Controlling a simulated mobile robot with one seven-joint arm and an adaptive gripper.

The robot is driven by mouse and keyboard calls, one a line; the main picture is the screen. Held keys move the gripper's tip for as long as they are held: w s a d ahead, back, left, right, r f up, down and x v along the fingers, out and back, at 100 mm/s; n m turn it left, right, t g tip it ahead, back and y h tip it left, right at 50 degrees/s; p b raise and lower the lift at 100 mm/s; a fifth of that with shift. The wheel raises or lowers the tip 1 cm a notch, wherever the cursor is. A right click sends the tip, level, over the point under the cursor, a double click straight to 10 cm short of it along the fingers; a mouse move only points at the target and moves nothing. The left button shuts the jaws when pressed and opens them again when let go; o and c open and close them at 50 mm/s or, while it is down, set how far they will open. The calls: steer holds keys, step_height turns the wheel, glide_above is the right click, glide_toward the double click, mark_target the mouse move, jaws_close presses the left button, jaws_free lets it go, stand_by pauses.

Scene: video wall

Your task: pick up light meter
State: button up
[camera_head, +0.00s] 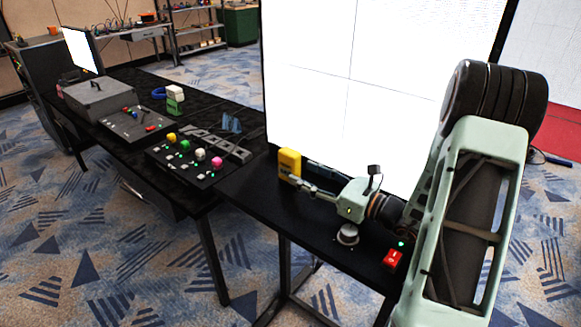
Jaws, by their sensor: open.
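A yellow upright block-shaped device (289,161), which looks like the light meter, stands on the black table in front of the large white screen. My gripper (292,182) reaches in from the right with its fingers low at the device. The jaws are open, and the fingertips partly overlap the lower part of the device. I cannot tell whether they touch it or are around it. The device's far side and base are partly hidden.
Control panels with colored buttons (190,160) lie on the left table. The big screen (350,80) stands close behind the device.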

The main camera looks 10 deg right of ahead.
mark_target(298, 168)
steer(key=x, duration=0.6)
steer(key=shift+w+d+r+p, duration=0.1)
steer(key=shift+w+d+p, duration=0.05)
steer(key=shift+w+p, duration=0.3)
jaws_close()
